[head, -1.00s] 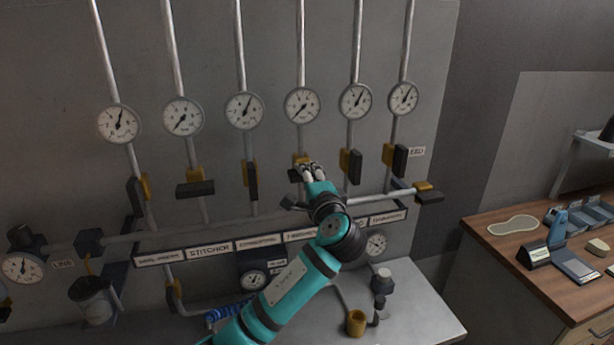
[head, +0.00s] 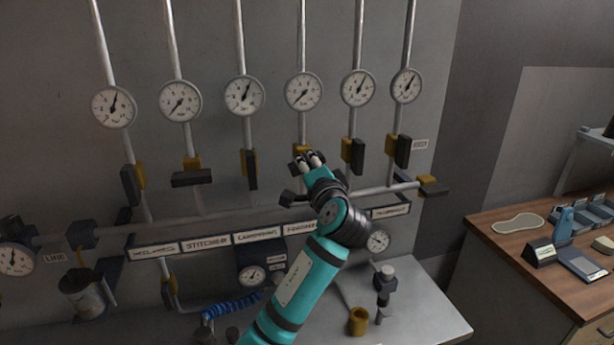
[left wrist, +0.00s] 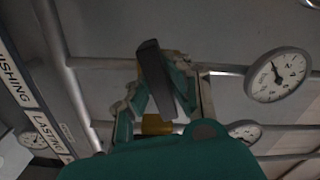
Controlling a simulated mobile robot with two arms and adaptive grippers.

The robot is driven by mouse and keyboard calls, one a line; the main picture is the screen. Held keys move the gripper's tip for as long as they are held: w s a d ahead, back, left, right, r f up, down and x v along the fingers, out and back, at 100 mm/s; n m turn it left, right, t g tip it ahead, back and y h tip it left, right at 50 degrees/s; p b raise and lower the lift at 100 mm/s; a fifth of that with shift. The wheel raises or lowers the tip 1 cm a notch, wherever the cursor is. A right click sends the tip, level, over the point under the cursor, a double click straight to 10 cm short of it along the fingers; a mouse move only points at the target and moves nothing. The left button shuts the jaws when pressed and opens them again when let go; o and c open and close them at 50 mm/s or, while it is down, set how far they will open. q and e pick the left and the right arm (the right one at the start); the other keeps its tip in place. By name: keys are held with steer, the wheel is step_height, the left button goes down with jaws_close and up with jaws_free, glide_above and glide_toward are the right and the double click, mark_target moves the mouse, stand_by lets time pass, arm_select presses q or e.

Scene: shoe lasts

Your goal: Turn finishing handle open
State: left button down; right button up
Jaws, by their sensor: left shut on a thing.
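The finishing valve is on the fourth pipe from the left; its yellow body (head: 303,146) shows just above my left gripper (head: 311,160). The gripper hides most of its handle in the head view. In the left wrist view, the dark flat handle (left wrist: 154,72) lies between the teal fingers of my left gripper (left wrist: 157,90), which is shut on it. A bit of the yellow valve body (left wrist: 155,124) shows behind. The gauge above (head: 304,91) has its needle toward the lower left. The label strip (head: 300,229) is partly covered by my arm. My right gripper is not in view.
Neighbouring valve handles stand close on both sides: one along its pipe at left (head: 251,169), one at right (head: 357,157). The stitcher handle (head: 192,178) sits crosswise. A horizontal pipe (head: 375,192) runs below. A wooden bench (head: 480,244) is at the right.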

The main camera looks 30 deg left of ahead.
arm_select(q)
steer(key=n+b, duration=0.4)
steer(key=n, duration=0.1)
steer(key=f+n+b, duration=0.1)
steer(key=n+b, duration=0.1)
steer(key=b, duration=0.1)
steer(key=shift+d, duration=0.1)
steer(key=n+b, duration=0.3)
steer(key=shift+w+r+n, duration=0.1)
steer(key=shift+r+n, duration=0.05)
steer(key=shift+n, duration=0.25)
steer(key=shift+r+n+b, duration=0.15)
steer(key=shift+n+b, duration=0.8)
steer(key=shift+n, duration=0.55)
steer(key=shift+r, duration=0.1)
steer(key=c, duration=1.2)
jaws_free()
steer(key=shift+d+r, duration=0.1)
steer(key=shift+c, duration=0.2)
